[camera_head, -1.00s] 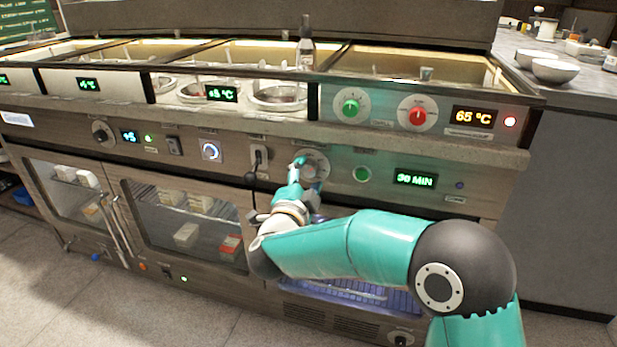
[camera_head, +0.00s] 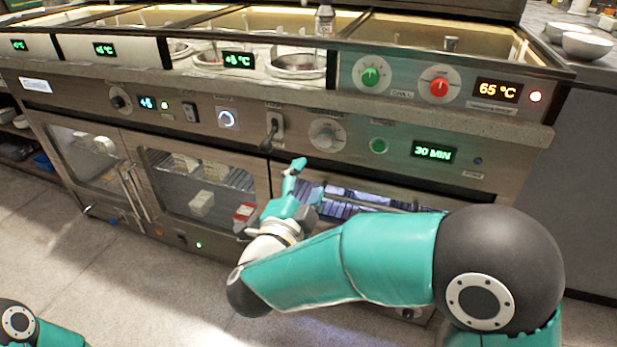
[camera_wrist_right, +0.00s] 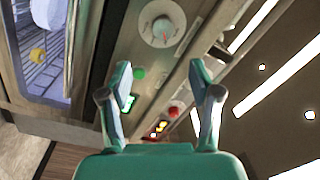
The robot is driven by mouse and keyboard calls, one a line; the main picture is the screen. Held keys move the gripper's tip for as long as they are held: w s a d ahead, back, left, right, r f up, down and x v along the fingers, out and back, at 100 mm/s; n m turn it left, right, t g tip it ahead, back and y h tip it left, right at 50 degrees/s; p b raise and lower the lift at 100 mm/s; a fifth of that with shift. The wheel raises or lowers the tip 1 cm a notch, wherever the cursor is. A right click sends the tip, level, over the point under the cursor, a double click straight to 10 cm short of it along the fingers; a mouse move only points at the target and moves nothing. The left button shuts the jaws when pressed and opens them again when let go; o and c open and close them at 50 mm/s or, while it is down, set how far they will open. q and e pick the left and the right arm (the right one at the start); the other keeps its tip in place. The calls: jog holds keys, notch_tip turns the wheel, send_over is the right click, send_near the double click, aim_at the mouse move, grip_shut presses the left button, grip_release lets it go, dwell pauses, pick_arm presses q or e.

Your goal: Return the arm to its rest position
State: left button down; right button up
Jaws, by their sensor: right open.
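My right gripper (camera_head: 292,182) is in front of the counter, below the large white dial (camera_head: 327,134) and apart from it. In the right wrist view my right gripper (camera_wrist_right: 163,85) has its two teal fingers spread, with nothing between them. The white dial also shows in that view (camera_wrist_right: 163,24), beyond the fingertips. My right arm reaches in from the lower right of the head view, its elbow bent. Only a part of my left arm shows at the bottom left corner; its gripper is out of the picture.
The counter front carries a lever (camera_head: 270,135), a green button (camera_head: 379,145), a 30 MIN display (camera_head: 433,152), a green knob (camera_head: 370,75) and a red knob (camera_head: 439,86). A glass-door cabinet (camera_head: 195,185) is below. The floor (camera_head: 120,290) in front is clear.

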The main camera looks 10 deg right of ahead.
notch_tip(320, 180, down, 28)
jog(key=s+n+g+y+p, duration=0.15)
jog(key=n+g+y, duration=0.35)
jog(key=n+y, duration=0.5)
jog(key=s+f+n+g+y, duration=0.1)
jog(key=s+f+n+g, duration=0.15)
jog(key=s+f, duration=0.4)
jog(key=s+f+n+g+y+p, duration=0.1)
jog(key=s+f+n+g+y, duration=0.2)
jog(key=s, duration=0.6)
jog(key=s+f+n+g, duration=0.1)
jog(key=s+f+g, duration=0.4)
jog(key=s, duration=0.3)
notch_tip(320, 180, up, 38)
jog(key=p, duration=3.8)
jog(key=shift+a+t, duration=0.1)
jog(key=shift+t, duration=0.15)
